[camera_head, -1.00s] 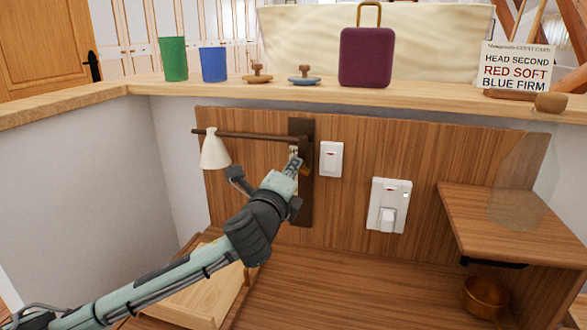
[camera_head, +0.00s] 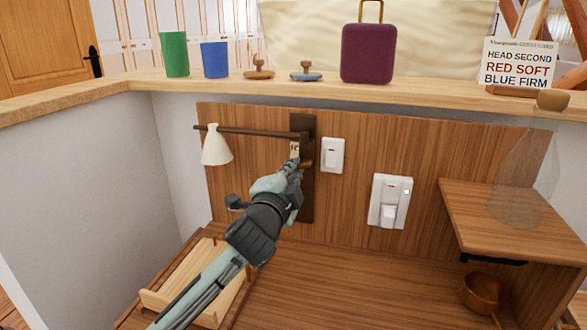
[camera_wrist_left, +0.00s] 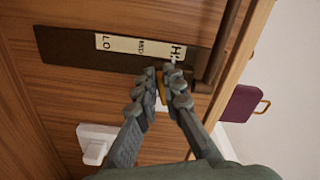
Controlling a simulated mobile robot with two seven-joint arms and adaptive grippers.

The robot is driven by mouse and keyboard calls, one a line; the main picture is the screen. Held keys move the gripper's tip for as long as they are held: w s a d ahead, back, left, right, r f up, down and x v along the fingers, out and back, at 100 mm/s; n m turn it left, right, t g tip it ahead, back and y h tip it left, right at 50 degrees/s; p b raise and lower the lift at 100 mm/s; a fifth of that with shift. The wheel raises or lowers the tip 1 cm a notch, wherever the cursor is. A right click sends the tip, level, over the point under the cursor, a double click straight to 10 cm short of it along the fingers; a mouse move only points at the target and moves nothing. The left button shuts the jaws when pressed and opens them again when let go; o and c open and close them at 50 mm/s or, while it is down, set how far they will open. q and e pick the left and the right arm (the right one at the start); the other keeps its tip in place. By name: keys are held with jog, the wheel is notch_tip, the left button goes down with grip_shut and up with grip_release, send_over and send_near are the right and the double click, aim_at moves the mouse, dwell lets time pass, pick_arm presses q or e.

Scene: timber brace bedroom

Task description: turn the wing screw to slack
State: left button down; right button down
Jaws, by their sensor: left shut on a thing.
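The brass wing screw (camera_wrist_left: 161,88) shows between my left fingertips in the left wrist view. It sits at the lower edge of a dark mounting plate (camera_wrist_left: 75,50), beside a pale scale strip (camera_wrist_left: 140,46) marked LO, MID and HI. My left gripper (camera_wrist_left: 164,82) is shut on the wing screw, and its fingers hide much of it. In the head view my left gripper (camera_head: 293,168) reaches the upright dark plate (camera_head: 307,195) on the wood panel. A brown arm (camera_head: 255,133) with a white cone lampshade (camera_head: 215,147) extends left from this plate. My right gripper is not in view.
A shelf (camera_head: 495,215) juts out at right, above a copper-coloured bowl (camera_head: 484,293). A wooden tray (camera_head: 155,298) lies below my left arm.

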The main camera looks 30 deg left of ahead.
pick_arm(q)
jog(key=shift+r+n, duration=0.1)
jog(key=shift+n, duration=0.2)
jog(key=c, duration=1.6)
grip_release()
jog(key=shift+c, duration=0.2)
jog(key=v, duration=0.7)
jog(key=shift+s, duration=0.25)
